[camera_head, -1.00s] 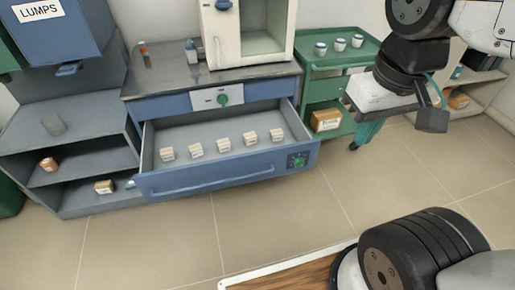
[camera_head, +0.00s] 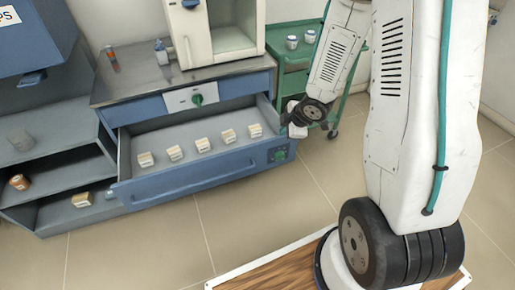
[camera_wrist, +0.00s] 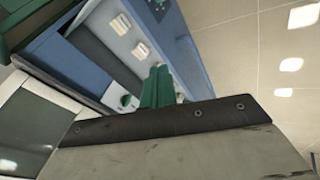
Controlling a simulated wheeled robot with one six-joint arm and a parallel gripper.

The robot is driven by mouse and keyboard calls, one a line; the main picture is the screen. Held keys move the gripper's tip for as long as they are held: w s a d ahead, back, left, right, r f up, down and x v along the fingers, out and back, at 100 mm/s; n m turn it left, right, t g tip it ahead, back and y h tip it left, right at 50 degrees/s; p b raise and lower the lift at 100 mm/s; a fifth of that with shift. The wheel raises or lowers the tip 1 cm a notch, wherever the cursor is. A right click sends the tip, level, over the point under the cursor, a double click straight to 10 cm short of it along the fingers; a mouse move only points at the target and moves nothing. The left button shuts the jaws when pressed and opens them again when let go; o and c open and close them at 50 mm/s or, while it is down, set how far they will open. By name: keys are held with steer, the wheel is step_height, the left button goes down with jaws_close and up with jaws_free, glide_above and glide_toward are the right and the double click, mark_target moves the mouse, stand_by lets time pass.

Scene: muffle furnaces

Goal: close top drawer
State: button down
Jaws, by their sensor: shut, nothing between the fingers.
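The open drawer (camera_head: 200,181) has a blue front with a long handle and a green dial at its right end. It juts out from the blue cabinet, below a panel with a green knob. Several small pale labelled blocks (camera_head: 203,145) stand in a row inside it. It also shows in the wrist view (camera_wrist: 186,50), tilted. My gripper (camera_wrist: 157,86) has green fingers that are shut and empty, in front of the drawer and cabinet in that view. In the head view my wrist is by the drawer's right end; the fingertips are hard to make out and contact cannot be told.
A white furnace (camera_head: 197,50) stands on the cabinet's metal top (camera_head: 122,85). A green cart (camera_head: 291,82) with white jars is close on the right. Open grey shelves (camera_head: 60,160) adjoin on the left. The tiled floor before the drawer is clear.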

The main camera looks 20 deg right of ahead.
step_height(320, 180, down, 5)
steer(key=s+a+n+y, duration=0.1)
steer(key=a+n+y, duration=0.1)
steer(key=a+y, duration=0.1)
glide_toward(250, 152)
step_height(250, 152, down, 4)
steer(key=a, duration=0.2)
steer(key=shift+w+d+r, duration=0.1)
steer(key=shift+w, duration=0.45)
steer(key=shift+w+d+r, duration=0.1)
steer(key=shift+w, duration=0.45)
